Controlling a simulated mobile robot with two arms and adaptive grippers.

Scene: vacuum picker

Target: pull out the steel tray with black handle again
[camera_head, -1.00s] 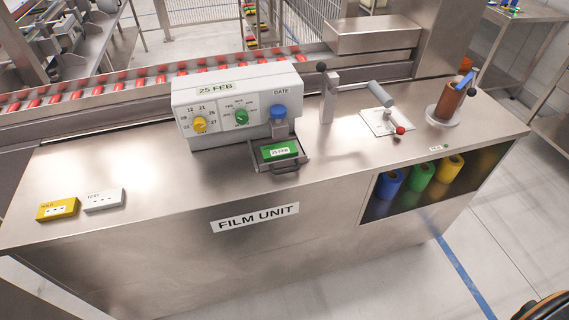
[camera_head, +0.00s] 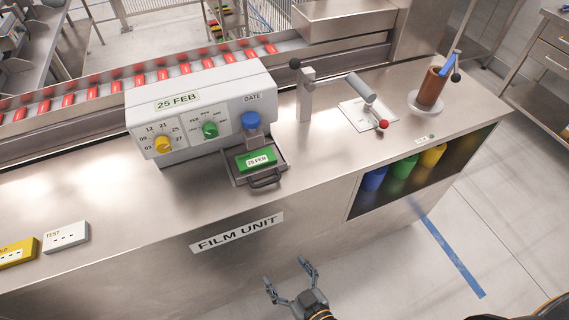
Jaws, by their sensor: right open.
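The steel tray (camera_head: 229,169) with its black handle (camera_head: 265,182) sits at the front of the grey date unit (camera_head: 200,106), under the blue-topped stamp (camera_head: 251,125). A green block (camera_head: 257,160) marked "25 FEB" lies in the tray. The tray juts out from the unit over the steel counter, its handle toward me. My right gripper (camera_head: 289,275) is open and empty at the bottom middle, in front of the counter's front face and below the handle, apart from it. My left gripper is not in view.
A yellow box (camera_head: 16,252) and a white TEST box (camera_head: 66,237) lie on the counter at left. Right of the unit stand a lever post (camera_head: 306,95), a plate with a red-knobbed roller (camera_head: 366,115) and a brown cylinder (camera_head: 431,88). Counter around the tray's front is clear.

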